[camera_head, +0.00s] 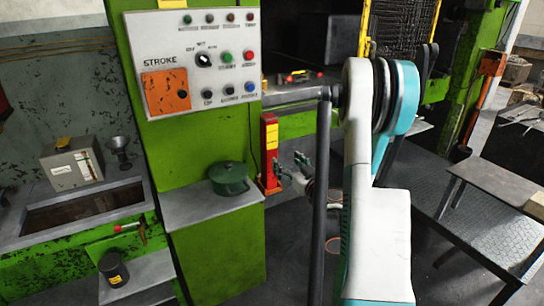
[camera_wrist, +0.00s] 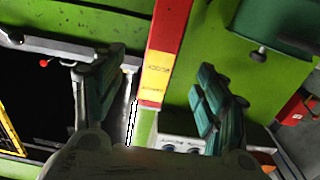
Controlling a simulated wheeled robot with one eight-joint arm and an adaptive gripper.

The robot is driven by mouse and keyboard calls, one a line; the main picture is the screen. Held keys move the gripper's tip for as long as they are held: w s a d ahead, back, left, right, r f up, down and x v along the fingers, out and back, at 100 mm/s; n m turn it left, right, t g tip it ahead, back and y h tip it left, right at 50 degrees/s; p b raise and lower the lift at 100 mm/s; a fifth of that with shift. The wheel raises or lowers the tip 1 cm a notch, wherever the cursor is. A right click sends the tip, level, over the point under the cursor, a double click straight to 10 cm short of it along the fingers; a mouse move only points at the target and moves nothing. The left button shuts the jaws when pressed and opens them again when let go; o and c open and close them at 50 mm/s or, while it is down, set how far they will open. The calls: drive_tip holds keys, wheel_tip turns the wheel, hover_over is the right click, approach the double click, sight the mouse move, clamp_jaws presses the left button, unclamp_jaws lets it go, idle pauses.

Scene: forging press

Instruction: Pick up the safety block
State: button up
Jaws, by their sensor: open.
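The safety block (camera_head: 269,148) is an upright red post with a yellow label, standing beside the green press column to the right of a small shelf. In the wrist view the safety block (camera_wrist: 170,35) comes down from the top middle, its yellow label facing me. My gripper (camera_wrist: 155,98) is open, with green-padded fingers left and right of the block's lower end in the picture. Nothing shows held; how deep the block lies between the fingers I cannot tell. In the head view my gripper (camera_head: 302,172) is just right of the block, partly hidden by a dark bar.
A green lidded pot (camera_head: 229,178) stands on the grey shelf (camera_head: 208,204) left of the block. Above is the control panel (camera_head: 195,62). A grey table (camera_head: 497,168) stands at right. A grey box (camera_head: 72,166) sits at left.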

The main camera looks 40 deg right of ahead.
sight(272, 150)
drive_tip(key=p+x, duration=0.1)
drive_tip(key=x, duration=0.7)
drive_tip(key=shift+a, duration=0.1)
drive_tip(key=x, duration=0.2)
drive_tip(key=b+x, duration=0.1)
drive_tip(key=x, duration=0.2)
drive_tip(key=shift+a+f, duration=0.2)
drive_tip(key=shift+w, duration=0.3)
drive_tip(key=shift+d+r, duration=0.1)
clamp_jaws()
